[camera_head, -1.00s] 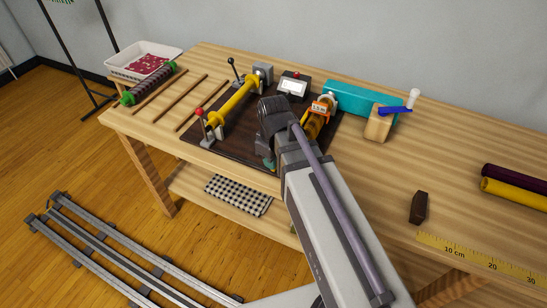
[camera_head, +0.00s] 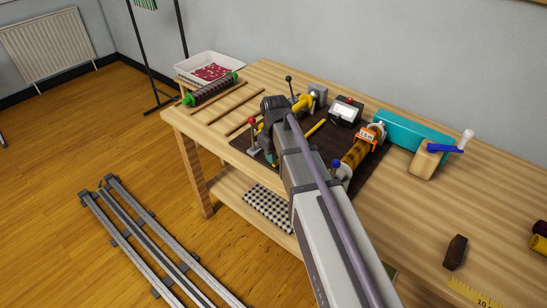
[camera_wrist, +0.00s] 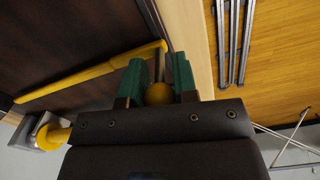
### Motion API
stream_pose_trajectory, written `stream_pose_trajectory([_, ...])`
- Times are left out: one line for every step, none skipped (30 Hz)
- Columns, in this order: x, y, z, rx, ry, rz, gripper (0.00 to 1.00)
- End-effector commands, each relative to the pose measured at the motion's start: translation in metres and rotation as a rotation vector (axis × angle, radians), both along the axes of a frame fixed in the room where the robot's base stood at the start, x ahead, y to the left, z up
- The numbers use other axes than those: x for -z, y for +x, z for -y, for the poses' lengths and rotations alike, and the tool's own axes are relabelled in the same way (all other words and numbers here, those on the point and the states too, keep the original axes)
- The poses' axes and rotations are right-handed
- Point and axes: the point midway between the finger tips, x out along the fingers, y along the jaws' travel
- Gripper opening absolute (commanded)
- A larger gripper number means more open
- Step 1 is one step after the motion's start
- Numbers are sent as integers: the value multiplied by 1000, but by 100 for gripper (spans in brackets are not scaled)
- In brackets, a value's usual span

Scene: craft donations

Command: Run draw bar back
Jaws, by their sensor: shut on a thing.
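My gripper (camera_head: 268,134) is over the near left part of the dark board (camera_head: 338,144), close to a red-knobbed stand (camera_head: 252,135). In the wrist view its green fingers (camera_wrist: 156,82) are shut on a yellow round knob (camera_wrist: 158,94) with a dark stem. A thin yellow bar (camera_wrist: 95,73), which looks like the draw bar, runs level across the board just beyond the fingers. Part of the bar shows in the head view (camera_head: 315,128). My gripper hides the rest there, and the join between knob and bar is unclear.
A yellow roller (camera_head: 303,103) stands left on the board and a tagged amber roll (camera_head: 357,153) right. A teal case (camera_head: 405,133) and a wooden block with a crank (camera_head: 426,161) stand right. Thin brown sticks (camera_head: 223,103) lie left.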

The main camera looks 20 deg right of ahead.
Motion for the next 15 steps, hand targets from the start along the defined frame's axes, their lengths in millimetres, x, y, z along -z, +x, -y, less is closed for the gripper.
stream_pose_trajectory([0, 0, 0, 1, 1, 0, 0])
stream_pose_trajectory([0, 0, 0, 1, 1, 0, 0])
stream_pose_trajectory([0, 0, 0, 1, 1, 0, 28])
stream_pose_trajectory([0, 0, 0, 0, 1, 0, 31])
stream_pose_trajectory([0, 0, 0, 0, 1, 0, 34])
stream_pose_trajectory([0, 0, 0, 0, 1, 0, 38])
stream_pose_trajectory([0, 0, 0, 0, 1, 0, 40])
stream_pose_trajectory([0, 0, 0, 0, 1, 0, 43])
stream_pose_trajectory([0, 0, 0, 0, 0, 0, 47])
stream_pose_trajectory([0, 0, 0, 0, 0, 0, 50])
stream_pose_trajectory([0, -1, 0, 0, 0, 0, 52])
stream_pose_trajectory([0, 0, 0, 0, 0, 0, 52])
stream_pose_trajectory([0, 0, 0, 0, 0, 0, 52])
stream_pose_trajectory([0, 0, 0, 0, 0, 0, 52])
stream_pose_trajectory([0, 0, 0, 0, 0, 0, 52])
